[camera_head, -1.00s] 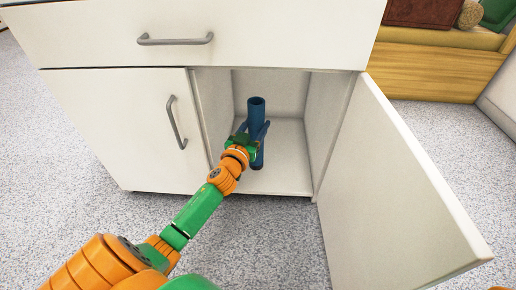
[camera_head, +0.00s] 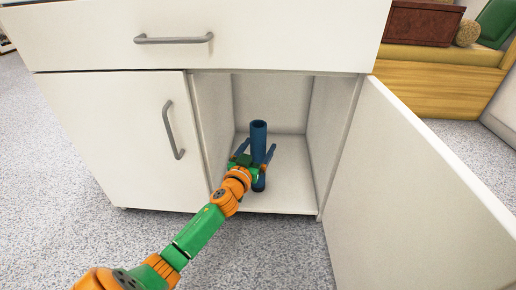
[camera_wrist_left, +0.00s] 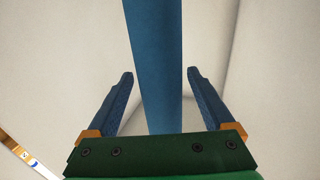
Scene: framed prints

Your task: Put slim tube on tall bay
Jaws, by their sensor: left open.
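The slim tube is a dark blue hollow tube (camera_head: 259,140) standing upright on the floor of the open cabinet bay (camera_head: 290,160). My left gripper (camera_head: 256,152) is inside the bay at the tube, with its blue fingers open on either side of it. In the left wrist view the tube (camera_wrist_left: 154,60) runs between the two open fingers (camera_wrist_left: 160,80), with a gap on each side. The gripper hides part of the tube's lower half in the head view. My right gripper is not in view.
The white cabinet has a closed drawer (camera_head: 110,40) above and a closed door (camera_head: 110,130) at left. The bay's open door (camera_head: 420,190) swings out at right. A wooden bench (camera_head: 430,85) with a brown box (camera_head: 422,22) stands behind at right.

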